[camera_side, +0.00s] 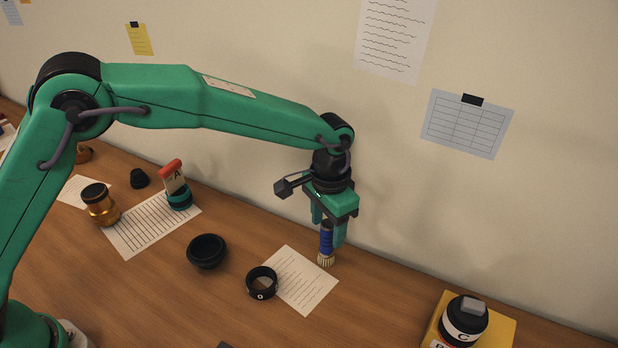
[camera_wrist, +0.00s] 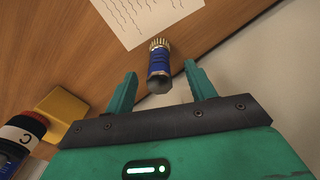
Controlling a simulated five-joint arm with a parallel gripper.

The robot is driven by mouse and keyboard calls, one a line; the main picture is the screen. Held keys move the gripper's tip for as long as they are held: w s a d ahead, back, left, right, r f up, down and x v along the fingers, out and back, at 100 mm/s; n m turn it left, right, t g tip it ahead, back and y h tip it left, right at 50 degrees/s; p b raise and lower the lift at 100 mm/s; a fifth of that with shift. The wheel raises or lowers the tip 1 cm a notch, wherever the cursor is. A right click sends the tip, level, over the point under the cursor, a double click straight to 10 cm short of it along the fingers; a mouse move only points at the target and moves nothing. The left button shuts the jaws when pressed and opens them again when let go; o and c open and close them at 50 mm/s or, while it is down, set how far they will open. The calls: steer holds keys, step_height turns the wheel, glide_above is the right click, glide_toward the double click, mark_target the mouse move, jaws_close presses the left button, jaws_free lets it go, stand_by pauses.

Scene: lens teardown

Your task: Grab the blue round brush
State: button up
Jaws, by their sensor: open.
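In the wrist view the brush (camera_wrist: 160,67) shows between the two open fingers of my gripper (camera_wrist: 158,82), with a gap on each side. Its bristles point away toward a white sheet. The near finger hides part of the handle in the side view.
A white sheet (camera_side: 313,283) and a black ring (camera_side: 262,283) lie left of the brush. A black bowl-like part (camera_side: 207,251) is farther left. A black part marked C (camera_side: 464,322) sits on a yellow box (camera_side: 500,328) at right. The wall is close behind.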

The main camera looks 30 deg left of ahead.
mark_target(327, 236)
steer(key=shift+f, duration=2.65)
steer(key=c, duration=1.1)
steer(key=shift+o, duration=0.2)
steer(key=shift+r, duration=0.2)
steer(key=shift+r, duration=0.6)
steer(key=r, duration=0.1)
steer(key=s+r, duration=0.1)
steer(key=r, duration=0.1)
steer(key=shift+d+r, duration=0.1)
steer(key=shift+d, duration=0.1)
steer(key=s+d+r, duration=0.4)
steer(key=s+r, duration=0.2)
steer(key=s, duration=0.3)
steer(key=shift+s+d+r, duration=0.15)
steer(key=shift+s+d, duration=0.15)
steer(key=shift+d, duration=0.05)
